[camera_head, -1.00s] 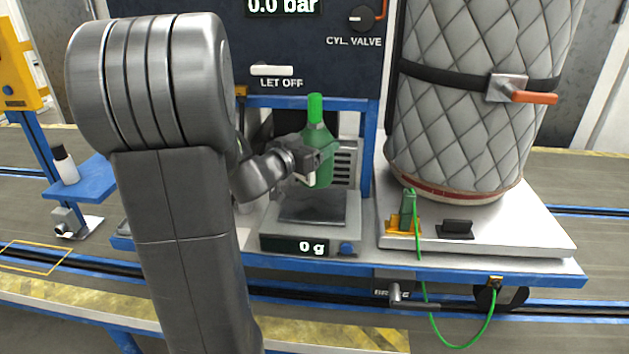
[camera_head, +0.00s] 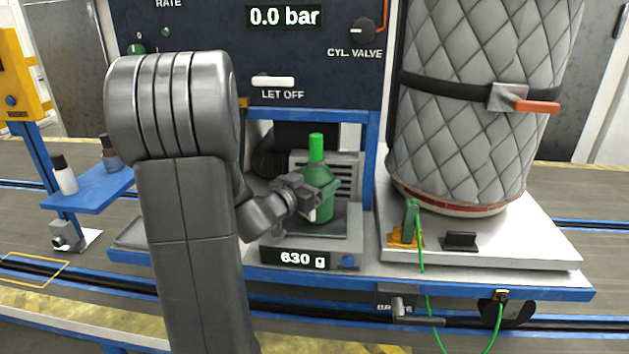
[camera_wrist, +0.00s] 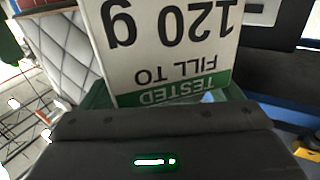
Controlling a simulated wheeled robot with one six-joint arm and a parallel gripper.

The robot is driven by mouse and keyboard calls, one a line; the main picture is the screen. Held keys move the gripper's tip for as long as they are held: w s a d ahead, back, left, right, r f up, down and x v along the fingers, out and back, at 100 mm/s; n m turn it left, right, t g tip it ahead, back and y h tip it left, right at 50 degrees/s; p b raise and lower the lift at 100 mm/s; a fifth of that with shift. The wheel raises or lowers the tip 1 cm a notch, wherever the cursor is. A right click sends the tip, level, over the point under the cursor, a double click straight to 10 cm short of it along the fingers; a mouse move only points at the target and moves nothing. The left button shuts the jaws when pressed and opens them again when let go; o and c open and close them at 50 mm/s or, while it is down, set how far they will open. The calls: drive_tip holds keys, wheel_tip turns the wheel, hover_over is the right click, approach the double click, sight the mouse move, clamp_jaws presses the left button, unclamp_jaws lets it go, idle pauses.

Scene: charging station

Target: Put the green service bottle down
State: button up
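The green service bottle (camera_head: 317,175) stands upright on the plate of the scale (camera_head: 352,235), whose display reads 630 g. My gripper (camera_head: 314,197) comes from the left and is shut around the bottle's body. In the wrist view a white and green label (camera_wrist: 170,50) reading "TESTED FILL TO 120 g" fills the upper middle, upside down and close to my gripper (camera_wrist: 160,120). The fingertips and their contact with the bottle are hidden in the wrist view.
A large quilted cylinder (camera_head: 460,110) stands on a white platform to the right, with a green hose fitting (camera_head: 411,220) before it. The dark panel (camera_head: 320,60) rises behind the scale, showing 0.0 bar. Small bottles (camera_head: 65,176) stand on a blue shelf at left.

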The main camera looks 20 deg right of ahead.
sight(310, 169)
drive_tip(key=shift+o, duration=1)
drive_tip(key=shift+r, duration=0.15)
drive_tip(key=v, duration=1.2)
drive_tip(key=shift+d, duration=0.1)
drive_tip(key=x, duration=1.2)
wheel_tip(310, 169, up, 3)
drive_tip(key=shift+f+p, duration=0.15)
drive_tip(key=shift+p, duration=0.35)
drive_tip(key=shift+r, duration=0.4)
